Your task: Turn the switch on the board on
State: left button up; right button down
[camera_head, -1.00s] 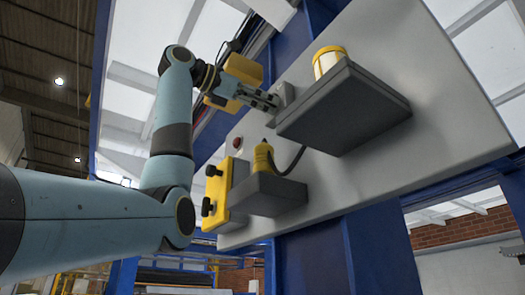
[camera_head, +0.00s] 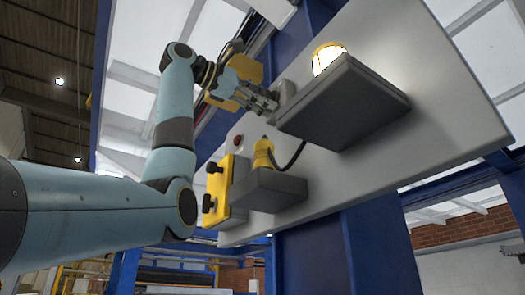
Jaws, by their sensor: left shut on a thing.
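The board (camera_head: 440,125) is a tilted light grey panel on a blue frame. My left gripper (camera_head: 272,101) is at the board's upper left edge. It is shut on a small grey piece (camera_head: 285,93), apparently the switch, beside the large dark shelf. The fingers partly hide this piece, so its exact position is hard to tell. A yellow-rimmed lamp (camera_head: 328,58) stands on the dark shelf (camera_head: 345,105) and glows brightly. My right gripper is not in view.
A yellow plug-like part (camera_head: 263,154) with a black cable sits on a smaller dark shelf (camera_head: 268,190). A yellow box (camera_head: 218,192) with black knobs is at lower left. A red button (camera_head: 238,140) sits near the board's left edge.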

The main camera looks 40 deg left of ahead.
pick_arm(q)
jog(key=m, duration=0.6)
jog(key=shift+r+m, duration=0.15)
jog(key=shift+m, duration=0.15)
jog(key=m, duration=0.5)
jog(key=shift+d, duration=0.1)
jog(key=shift+m, duration=0.3)
jog(key=o, duration=1.2)
jog(key=shift+r, duration=0.1)
jog(key=shift+s, duration=0.25)
jog(key=v, duration=1.1)
jog(key=shift+s+a, duration=0.25)
